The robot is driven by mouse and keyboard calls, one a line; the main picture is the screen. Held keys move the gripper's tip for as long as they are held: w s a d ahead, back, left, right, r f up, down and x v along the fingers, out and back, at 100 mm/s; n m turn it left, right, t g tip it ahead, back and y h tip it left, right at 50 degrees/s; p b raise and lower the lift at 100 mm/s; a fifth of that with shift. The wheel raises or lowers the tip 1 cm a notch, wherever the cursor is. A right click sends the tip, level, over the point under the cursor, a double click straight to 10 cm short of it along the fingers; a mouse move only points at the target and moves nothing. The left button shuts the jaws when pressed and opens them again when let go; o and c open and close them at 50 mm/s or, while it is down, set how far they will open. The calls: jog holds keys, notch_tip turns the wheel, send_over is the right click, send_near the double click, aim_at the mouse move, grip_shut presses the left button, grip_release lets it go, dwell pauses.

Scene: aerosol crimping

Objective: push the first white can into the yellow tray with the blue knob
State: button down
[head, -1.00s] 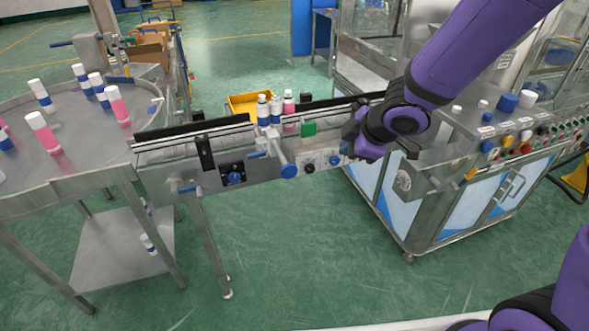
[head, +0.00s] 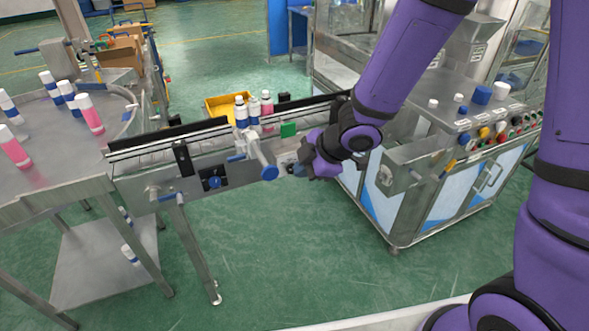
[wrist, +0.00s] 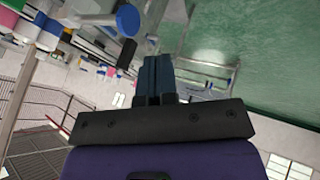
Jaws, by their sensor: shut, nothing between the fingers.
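The yellow tray (head: 213,108) sits behind the conveyor. Two white cans with blue lower parts, the left one (head: 241,112) and the middle one (head: 253,109), stand upright on the conveyor close to the tray, beside a pink can (head: 267,109) with a white top. The blue knob (head: 269,173) is on the near end of a metal push rod in front of the conveyor. My gripper (head: 297,168) is shut and empty, just right of the knob and apart from it. The wrist view shows its closed fingers (wrist: 153,76) and the blue knob (wrist: 127,19).
The conveyor (head: 150,150) runs from the round table (head: 60,165) with several cans to the machine cabinet (head: 440,190). The floor in front is clear.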

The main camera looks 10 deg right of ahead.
aim_at(277, 174)
jog(key=shift+w+a+f, duration=0.9)
jog(key=shift+w+f, duration=0.25)
jog(key=shift+f, duration=0.05)
jog(key=shift+w+a+f, duration=0.9)
jog(key=shift+w+f, duration=0.25)
jog(key=shift+f, duration=0.05)
jog(key=shift+w+a+f, duration=0.9)
jog(key=shift+w+f, duration=0.25)
jog(key=shift+f, duration=0.05)
